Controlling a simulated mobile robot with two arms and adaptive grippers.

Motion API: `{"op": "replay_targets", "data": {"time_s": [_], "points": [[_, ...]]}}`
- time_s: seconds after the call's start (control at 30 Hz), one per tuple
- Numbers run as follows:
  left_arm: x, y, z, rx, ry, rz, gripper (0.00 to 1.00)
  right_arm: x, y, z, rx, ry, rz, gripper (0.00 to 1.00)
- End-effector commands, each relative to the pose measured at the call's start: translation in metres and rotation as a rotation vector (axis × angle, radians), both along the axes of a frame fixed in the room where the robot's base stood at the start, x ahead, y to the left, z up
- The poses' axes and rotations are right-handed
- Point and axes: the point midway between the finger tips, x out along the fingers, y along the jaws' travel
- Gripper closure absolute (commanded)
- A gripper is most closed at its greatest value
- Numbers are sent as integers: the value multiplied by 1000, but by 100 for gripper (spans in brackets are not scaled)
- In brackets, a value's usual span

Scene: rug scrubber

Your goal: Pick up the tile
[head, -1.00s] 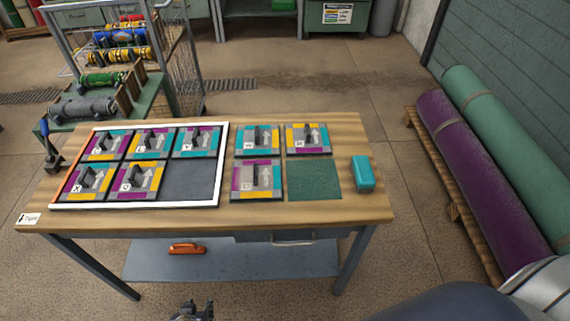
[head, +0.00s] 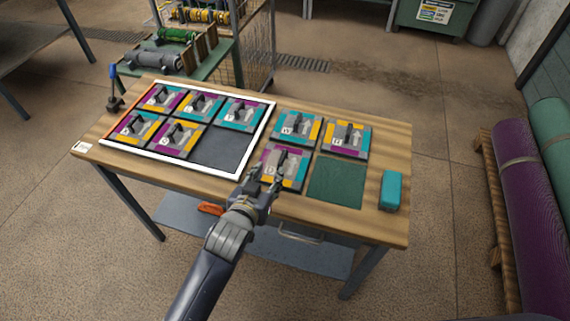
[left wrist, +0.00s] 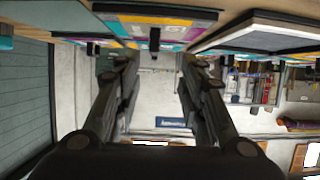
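Three tiles lie right of the white-framed tray. The nearest one (head: 296,168) is purple, teal, yellow and grey with a dark upright handle. Two more, one at back left (head: 297,127) and one at back right (head: 348,138), lie behind it. My left gripper (head: 265,178) is at the near-left side of the nearest tile and hides part of it. In the left wrist view its fingers (left wrist: 157,62) are spread and empty, with a tile's dark handle (left wrist: 154,38) between them, farther ahead. I cannot tell whether they touch the tile. My right gripper is not in view.
The white-framed tray (head: 258,139) holds several tiles, with its near-right slot (head: 223,149) bare. A green square (head: 336,182) and a teal block (head: 391,190) lie on the wooden table's right side. A blue-handled tool (head: 114,88) stands at the left end.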

Motion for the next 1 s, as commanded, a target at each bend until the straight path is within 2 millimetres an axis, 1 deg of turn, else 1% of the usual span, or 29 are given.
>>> {"op": "replay_targets", "data": {"time_s": [0.03, 0.13, 0.3, 0.4, 0.67, 0.87, 1.0], "points": [[4, -4, 2, -3, -12, -5, 63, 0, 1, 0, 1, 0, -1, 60], [14, -8, 0, -6, -20, -8, 63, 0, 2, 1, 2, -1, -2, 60], [36, -16, -10, -6, -19, -8, 63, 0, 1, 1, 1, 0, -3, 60], [46, -19, -14, -6, -18, -8, 63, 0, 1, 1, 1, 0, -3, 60], [58, -23, -20, -6, -17, -7, 63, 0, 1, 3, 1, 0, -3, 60], [80, -32, -30, -4, -16, -8, 63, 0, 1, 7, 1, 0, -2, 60], [92, -35, -36, -5, -16, -8, 63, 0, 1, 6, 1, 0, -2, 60]]}}
